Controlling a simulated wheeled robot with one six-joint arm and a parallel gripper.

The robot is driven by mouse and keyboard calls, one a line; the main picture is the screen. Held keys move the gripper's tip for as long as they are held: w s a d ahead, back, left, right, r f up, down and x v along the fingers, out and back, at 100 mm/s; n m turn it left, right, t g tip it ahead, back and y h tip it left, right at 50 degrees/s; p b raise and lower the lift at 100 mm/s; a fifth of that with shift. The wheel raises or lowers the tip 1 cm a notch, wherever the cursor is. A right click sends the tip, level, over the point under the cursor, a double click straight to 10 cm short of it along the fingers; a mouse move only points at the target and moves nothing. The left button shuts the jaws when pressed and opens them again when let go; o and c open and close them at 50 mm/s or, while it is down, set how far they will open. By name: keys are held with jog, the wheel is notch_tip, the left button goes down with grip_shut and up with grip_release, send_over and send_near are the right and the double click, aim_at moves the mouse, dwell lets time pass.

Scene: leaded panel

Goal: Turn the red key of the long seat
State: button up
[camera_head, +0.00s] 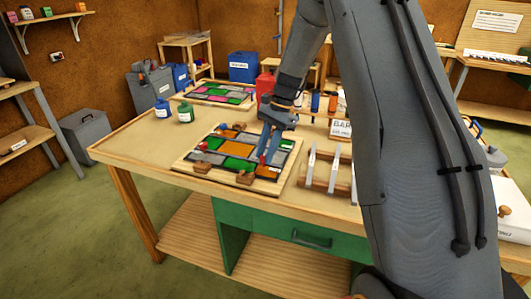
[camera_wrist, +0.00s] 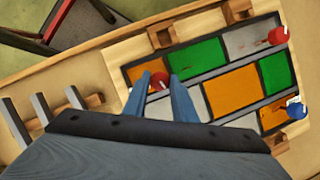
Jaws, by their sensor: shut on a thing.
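The leaded panel of orange, green, white and grey pieces lies in a wooden frame (camera_head: 180,167) on the workbench. A red key (camera_wrist: 159,81) stands at an orange piece near one end of the panel. My gripper (camera_wrist: 161,80) points down there, with its two blue fingers shut on this red key; the gripper also shows in the head view (camera_head: 263,157). A second red key (camera_wrist: 278,36) and a blue key (camera_wrist: 296,108) stand at the panel's other end, apart from my gripper. Which way the held key is turned cannot be told.
A wooden rack (camera_head: 325,183) with upright grey bars stands close beside the panel. Wooden blocks (camera_wrist: 162,38) sit along the frame. Blue and green bottles (camera_head: 185,113), a red container (camera_head: 265,84) and a second coloured panel (camera_head: 220,92) stand behind. The bench's left end is clear.

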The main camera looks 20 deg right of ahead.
jog(key=n, duration=0.2)
jog(key=n+g+h, duration=0.1)
jog(key=shift+w+a+n+b, duration=0.1)
jog(key=shift+w+n+b, duration=0.2)
jog(key=shift+n, duration=0.1)
jog(key=n+h, duration=0.1)
jog(key=n, duration=0.2)
jog(key=shift+a+n+g, duration=0.1)
jog(key=shift+n+g, duration=0.2)
jog(key=shift+g, duration=0.1)
jog(key=n+h, duration=0.1)
jog(key=n, duration=0.2)
jog(key=n+h, duration=0.1)
jog(key=n, duration=0.2)
jog(key=shift+a+r+g+h+b, duration=0.1)
jog(key=shift+a+g+h+b, duration=0.1)
jog(key=shift+g+h+b, duration=0.15)
jog(key=shift+n, duration=0.3)
jog(key=o, duration=1)
